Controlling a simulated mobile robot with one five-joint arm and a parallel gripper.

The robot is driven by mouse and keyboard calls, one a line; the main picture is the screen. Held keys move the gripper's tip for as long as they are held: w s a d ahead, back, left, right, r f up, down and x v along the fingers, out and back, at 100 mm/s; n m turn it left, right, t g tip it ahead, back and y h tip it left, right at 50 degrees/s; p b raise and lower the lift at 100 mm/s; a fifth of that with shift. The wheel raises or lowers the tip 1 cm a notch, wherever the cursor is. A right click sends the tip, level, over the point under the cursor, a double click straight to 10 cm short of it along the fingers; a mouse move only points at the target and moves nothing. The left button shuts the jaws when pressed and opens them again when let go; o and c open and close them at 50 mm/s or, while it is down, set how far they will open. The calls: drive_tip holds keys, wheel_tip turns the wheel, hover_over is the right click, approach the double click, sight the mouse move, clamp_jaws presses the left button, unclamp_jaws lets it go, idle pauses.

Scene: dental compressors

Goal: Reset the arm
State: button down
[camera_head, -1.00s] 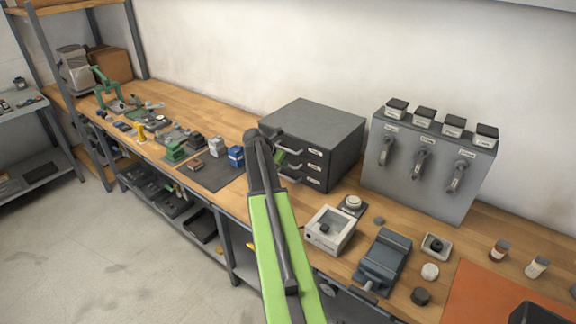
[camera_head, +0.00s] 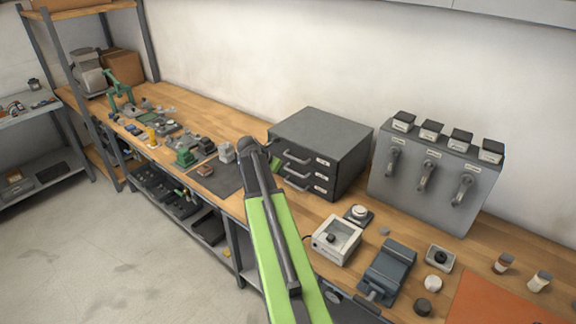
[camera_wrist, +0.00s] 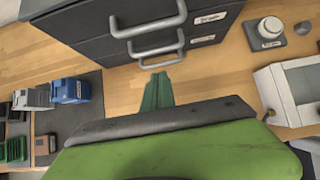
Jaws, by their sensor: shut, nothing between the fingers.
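My gripper (camera_head: 277,164) shows as a small green tip past the dark end of my arm, in front of the grey drawer cabinet (camera_head: 321,144). In the wrist view my gripper (camera_wrist: 160,88) has its green fingers together with nothing between them. The fingers point toward the lower drawer handle (camera_wrist: 156,43) and appear over the wooden bench top (camera_wrist: 225,85). Whether they touch the handle is hard to tell. Most of the gripper is hidden behind my arm in the head view.
A grey panel with levers (camera_head: 433,190) stands right of the cabinet. A white open box (camera_head: 337,241) and a blue-grey vise (camera_head: 389,270) sit in front. A dark mat (camera_head: 216,177) with small parts lies left; a blue box (camera_wrist: 70,90) is near the gripper.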

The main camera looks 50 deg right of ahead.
drive_tip(key=p+v, duration=0.2)
drive_tip(key=v, duration=0.3)
drive_tip(key=shift+a+r+p, duration=0.15)
drive_tip(key=shift+p, duration=0.2)
drive_tip(key=w+a+f+n+t+y+b, duration=0.1)
drive_tip(key=w+a+f+b, duration=0.15)
drive_tip(key=a, duration=1.05)
drive_tip(key=w+a+f+t+y+b, duration=0.1)
drive_tip(key=w+a+f, duration=0.25)
drive_tip(key=a, duration=0.85)
drive_tip(key=s+a+f+m+g+y, duration=0.1)
drive_tip(key=s+a+m+y, duration=0.2)
drive_tip(key=a+m, duration=0.7)
drive_tip(key=s+a+f+m+g+y, duration=0.1)
drive_tip(key=s+a+f+m+y, duration=0.1)
drive_tip(key=s+a+m, duration=0.6)
drive_tip(key=a+m, duration=0.2)
drive_tip(key=a, duration=0.2)
drive_tip(key=shift+f+g+y+b, duration=0.2)
drive_tip(key=shift+g+y+b, duration=0.1)
drive_tip(key=shift+y, duration=0.1)
